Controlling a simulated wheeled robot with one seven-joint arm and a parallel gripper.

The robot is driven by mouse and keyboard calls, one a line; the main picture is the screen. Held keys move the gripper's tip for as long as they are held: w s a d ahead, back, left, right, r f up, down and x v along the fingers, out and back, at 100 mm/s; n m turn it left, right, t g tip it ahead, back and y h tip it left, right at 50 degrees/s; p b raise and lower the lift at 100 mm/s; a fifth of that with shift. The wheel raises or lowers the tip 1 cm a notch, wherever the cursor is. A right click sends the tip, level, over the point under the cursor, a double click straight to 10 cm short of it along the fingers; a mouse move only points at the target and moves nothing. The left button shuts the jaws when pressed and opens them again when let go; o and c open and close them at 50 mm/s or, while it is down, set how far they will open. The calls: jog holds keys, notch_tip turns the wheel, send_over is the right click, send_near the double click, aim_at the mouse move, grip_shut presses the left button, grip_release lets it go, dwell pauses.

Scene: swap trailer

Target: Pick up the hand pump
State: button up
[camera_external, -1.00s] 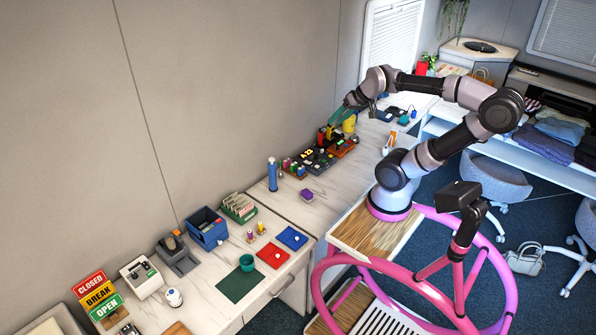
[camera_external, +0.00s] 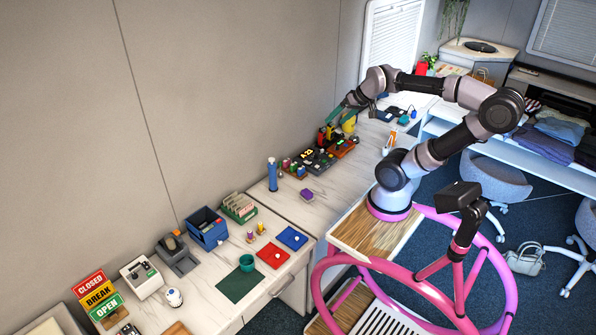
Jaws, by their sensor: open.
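My gripper (camera_external: 338,116), with green fingers, is open over the far part of the counter, well to the right of and beyond the blue cylinder. It hangs close to a yellow container (camera_external: 349,123) and a red and black item (camera_external: 325,134). I cannot tell whether it touches them.
Dark organizer trays (camera_external: 318,160) with small items lie below my gripper. A purple block (camera_external: 306,194) sits near the blue cylinder. A card box (camera_external: 239,207), blue bin (camera_external: 207,228) and coloured mats (camera_external: 272,255) are further left. Bare counter surrounds the purple block.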

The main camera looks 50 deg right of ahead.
notch_tip(320, 180, up, 5)
jog(key=w+a+r+m+t+y, duration=0.1)
jog(key=w+a+r+m+y, duration=0.1)
jog(key=w+a+m+y, duration=0.35)
jog(key=w+a+r+m+y, duration=0.3)
jog(key=w+a, duration=0.5)
jog(key=w, duration=0.1)
jog(key=m+t+h, duration=0.8)
jog(key=m+t, duration=0.2)
jog(key=m, duration=1.2)
send_over(273, 163)
notch_tip(273, 163, down, 5)
jog(key=f, duration=4.4)
jog(key=shift+w, duration=0.4)
notch_tip(273, 163, down, 6)
jog(key=shift+a, duration=0.1)
jog(key=w, duration=0.3)
jog(key=shift+a+f, duration=0.15)
